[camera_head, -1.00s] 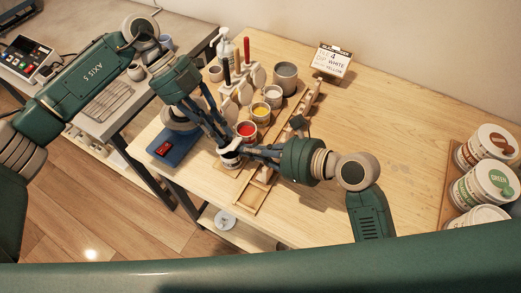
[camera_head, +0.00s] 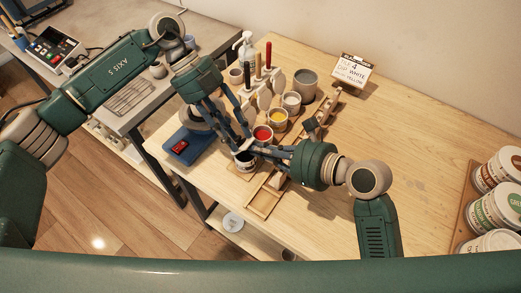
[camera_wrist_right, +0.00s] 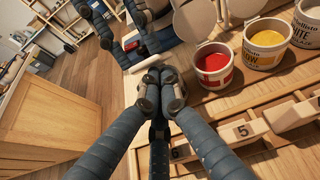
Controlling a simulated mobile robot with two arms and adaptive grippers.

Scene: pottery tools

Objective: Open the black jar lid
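The small black jar (camera_head: 244,161) stands at the near edge of the wooden table, with a dark top and a pale side. Its lid cannot be told apart from the jar top. My left gripper (camera_head: 239,143) points down from above at the jar; its fingertips overlap the jar and whether they grip it is unclear. Its fingers also show at the top of the right wrist view. My right gripper (camera_head: 254,151) reaches in from the right, its tips beside the jar top. In the right wrist view its fingers (camera_wrist_right: 160,77) are together; no held lid is visible, and they hide the jar.
Cups of red (camera_head: 263,134), yellow (camera_head: 278,117) and white (camera_head: 292,101) glaze stand just behind. A numbered wooden rack (camera_head: 266,198) lies beside the right gripper. A blue device (camera_head: 187,148) with a red switch is left. The table's right middle is clear.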

